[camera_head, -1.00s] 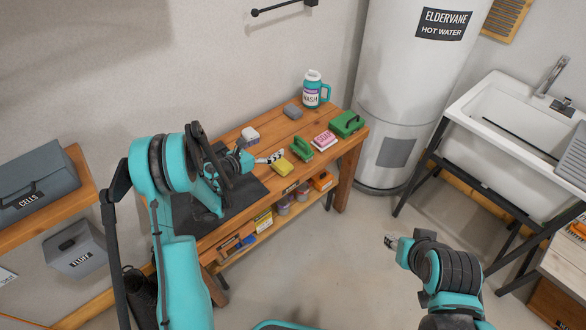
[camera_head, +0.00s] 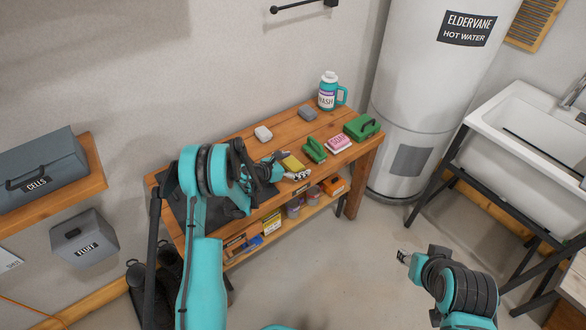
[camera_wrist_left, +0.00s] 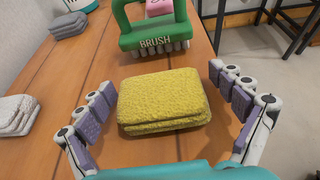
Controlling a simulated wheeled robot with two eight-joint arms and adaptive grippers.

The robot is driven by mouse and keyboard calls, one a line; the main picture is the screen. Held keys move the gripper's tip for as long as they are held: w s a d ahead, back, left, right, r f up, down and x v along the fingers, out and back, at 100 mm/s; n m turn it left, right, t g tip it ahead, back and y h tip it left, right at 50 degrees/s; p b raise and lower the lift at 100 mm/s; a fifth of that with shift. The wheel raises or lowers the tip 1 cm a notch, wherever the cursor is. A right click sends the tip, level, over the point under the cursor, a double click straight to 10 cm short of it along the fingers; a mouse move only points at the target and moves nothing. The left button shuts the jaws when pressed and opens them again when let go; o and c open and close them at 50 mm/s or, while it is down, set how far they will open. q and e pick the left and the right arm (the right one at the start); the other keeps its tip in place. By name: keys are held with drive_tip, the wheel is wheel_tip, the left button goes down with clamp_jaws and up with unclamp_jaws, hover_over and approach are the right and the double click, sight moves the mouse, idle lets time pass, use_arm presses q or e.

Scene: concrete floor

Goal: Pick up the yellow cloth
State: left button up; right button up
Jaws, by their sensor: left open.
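The yellow cloth (camera_head: 291,162), folded into a thick pad, lies on the wooden workbench (camera_head: 290,126). It fills the middle of the left wrist view (camera_wrist_left: 163,100). My left gripper (camera_head: 297,174) is open, and in the left wrist view its fingers (camera_wrist_left: 162,82) spread to either side of the cloth with gaps between. Part of the cloth is hidden by this gripper in the head view. My right gripper (camera_head: 402,256) is small, over the floor away from the bench; its jaws are too small to read.
A green brush (camera_wrist_left: 155,42) stands just beyond the cloth. Bare wood lies around the cloth.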

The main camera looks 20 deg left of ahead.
use_arm(q)
drive_tip(key=c, duration=1.2)
drive_tip(key=shift+o, duration=0.2)
drive_tip(key=shift+r, duration=0.15)
